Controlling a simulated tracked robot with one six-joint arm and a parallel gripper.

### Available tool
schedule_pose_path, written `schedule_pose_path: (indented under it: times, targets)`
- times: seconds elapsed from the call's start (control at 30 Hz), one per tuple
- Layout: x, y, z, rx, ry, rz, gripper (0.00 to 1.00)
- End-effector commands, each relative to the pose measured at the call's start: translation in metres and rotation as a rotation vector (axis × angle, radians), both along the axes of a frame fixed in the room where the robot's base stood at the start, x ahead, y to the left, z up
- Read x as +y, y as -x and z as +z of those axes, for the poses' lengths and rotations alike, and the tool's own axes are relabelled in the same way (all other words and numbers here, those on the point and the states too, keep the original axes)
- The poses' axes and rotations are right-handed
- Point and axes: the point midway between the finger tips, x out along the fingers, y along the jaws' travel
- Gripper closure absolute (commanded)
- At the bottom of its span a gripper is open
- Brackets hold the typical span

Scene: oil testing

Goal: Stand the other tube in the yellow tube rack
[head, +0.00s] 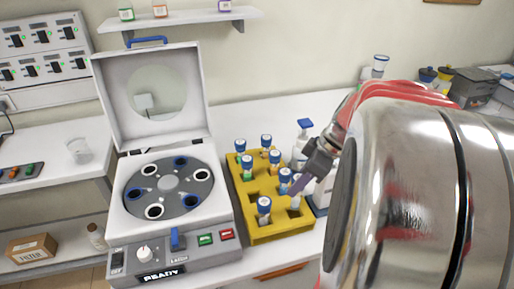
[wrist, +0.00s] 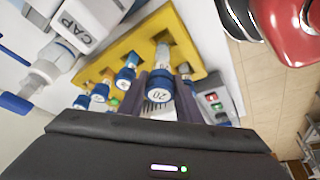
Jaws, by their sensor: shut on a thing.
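The yellow tube rack (head: 282,229) stands on the bench right of the centrifuge and holds several blue-capped tubes upright. My gripper (head: 299,187) is over the rack's front right part. In the wrist view my gripper (wrist: 160,95) is shut on a tube with a blue-and-white cap marked 20 (wrist: 160,81). The tube's body points toward the yellow rack (wrist: 191,50); its lower end seems to be at or in a rack hole, but I cannot tell how deep. Other capped tubes (wrist: 125,78) stand beside it. In the head view, my fingers partly hide the held tube.
The centrifuge (head: 228,262) stands left of the rack with its lid (head: 110,95) raised; its panel reads READY. A white bottle with a blue top (head: 303,140) stands close behind the rack's right side. A clear cup (head: 78,150) is on the left bench.

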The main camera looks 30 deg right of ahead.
Motion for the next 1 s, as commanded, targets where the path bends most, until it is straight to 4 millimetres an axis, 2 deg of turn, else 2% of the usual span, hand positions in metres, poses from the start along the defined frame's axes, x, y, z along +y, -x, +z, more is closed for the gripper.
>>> schedule_pose_path:
  times: [0.13, 1.0]
  targets:
    - [-0.0007, 0.0003, -0.0059, 0.000, -0.001, -0.002, 0.92]
    - [-0.0009, 0.0009, -0.0109, 0.000, 0.000, -0.002, 0.92]
